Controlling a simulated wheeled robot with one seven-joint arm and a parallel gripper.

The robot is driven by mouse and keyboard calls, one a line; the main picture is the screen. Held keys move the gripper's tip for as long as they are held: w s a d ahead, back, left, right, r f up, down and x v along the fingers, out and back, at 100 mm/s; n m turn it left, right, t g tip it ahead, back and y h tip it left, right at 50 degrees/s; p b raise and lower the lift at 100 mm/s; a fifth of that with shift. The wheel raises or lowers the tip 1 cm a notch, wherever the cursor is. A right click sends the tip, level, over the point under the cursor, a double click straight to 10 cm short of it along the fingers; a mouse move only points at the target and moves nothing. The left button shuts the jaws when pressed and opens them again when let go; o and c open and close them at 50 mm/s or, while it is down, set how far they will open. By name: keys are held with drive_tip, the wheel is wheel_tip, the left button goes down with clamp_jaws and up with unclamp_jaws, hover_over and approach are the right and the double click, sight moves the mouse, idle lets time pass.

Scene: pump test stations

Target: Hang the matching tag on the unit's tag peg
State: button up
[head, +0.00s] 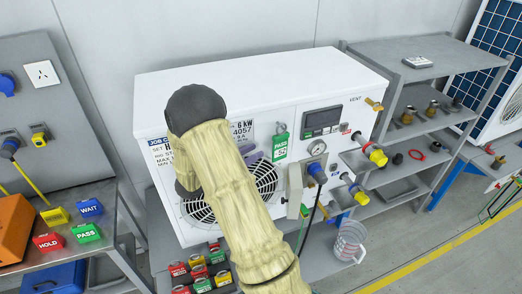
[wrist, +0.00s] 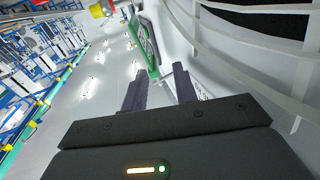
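A green and white PASS tag (head: 280,147) hangs upright at a small peg (head: 281,128) on the front of the white unit (head: 262,82). In the wrist view the green tag (wrist: 147,44) shows nearly edge-on, just beyond my fingertips. My gripper (wrist: 156,74) has its two dark fingers apart, with the tag's lower end near the gap and nothing clearly clasped. In the head view my arm hides most of the gripper; a purplish finger part (head: 254,156) shows just left of the tag. More red and green tags (head: 198,270) lie below the unit.
Blue WAIT, red HOLD and green PASS blocks (head: 87,232) stand on the left bench. Yellow-handled valves (head: 375,154) and a gauge (head: 317,147) stick out right of the tag. A clear jug (head: 349,240) stands at lower right. A grey shelf (head: 410,120) holds fittings.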

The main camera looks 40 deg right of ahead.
drive_tip(key=a, duration=0.1)
drive_tip(key=s+a, duration=0.1)
drive_tip(key=a, duration=0.1)
drive_tip(key=shift+a+r, duration=0.1)
drive_tip(key=shift+r, duration=0.05)
drive_tip(key=shift+s, duration=0.1)
idle(0.4)
